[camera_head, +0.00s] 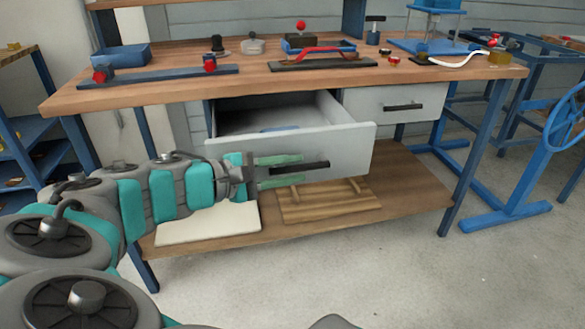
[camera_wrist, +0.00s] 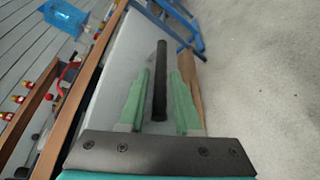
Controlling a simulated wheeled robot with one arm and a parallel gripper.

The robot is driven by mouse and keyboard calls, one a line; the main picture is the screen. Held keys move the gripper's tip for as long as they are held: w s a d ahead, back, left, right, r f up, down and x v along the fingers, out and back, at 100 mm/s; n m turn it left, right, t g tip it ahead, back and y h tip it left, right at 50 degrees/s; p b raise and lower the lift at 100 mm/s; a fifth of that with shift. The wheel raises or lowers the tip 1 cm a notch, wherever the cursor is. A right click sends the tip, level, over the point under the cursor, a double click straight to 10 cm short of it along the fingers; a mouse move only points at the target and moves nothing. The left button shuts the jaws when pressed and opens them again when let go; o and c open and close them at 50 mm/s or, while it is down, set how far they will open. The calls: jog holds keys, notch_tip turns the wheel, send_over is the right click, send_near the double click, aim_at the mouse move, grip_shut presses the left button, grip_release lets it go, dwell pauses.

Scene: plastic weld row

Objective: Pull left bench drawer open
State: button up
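The left bench drawer (camera_head: 350,147) is pulled well out from under the bench top, and its inside shows. Its grey front (camera_wrist: 123,55) also shows in the wrist view. A black bar handle (camera_head: 312,166) is on the front. My gripper (camera_head: 303,168) is in front of the drawer, with its two green fingers above and below the handle. In the wrist view the handle (camera_wrist: 160,62) lies between the fingers of my gripper (camera_wrist: 160,76), with a visible gap on each side. The fingers are open, not clamped on it.
The right drawer (camera_head: 425,98) is shut. The wooden bench top (camera_head: 180,88) carries several tools and fixtures. A lower shelf (camera_head: 410,190) below the drawer holds a white panel (camera_head: 215,224) and a wooden board (camera_head: 325,207). The concrete floor in front is clear. Blue frames stand at right.

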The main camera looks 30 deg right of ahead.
jog(key=v, duration=0.7)
jog(key=shift+a, duration=0.15)
jog(key=shift+s, duration=0.1)
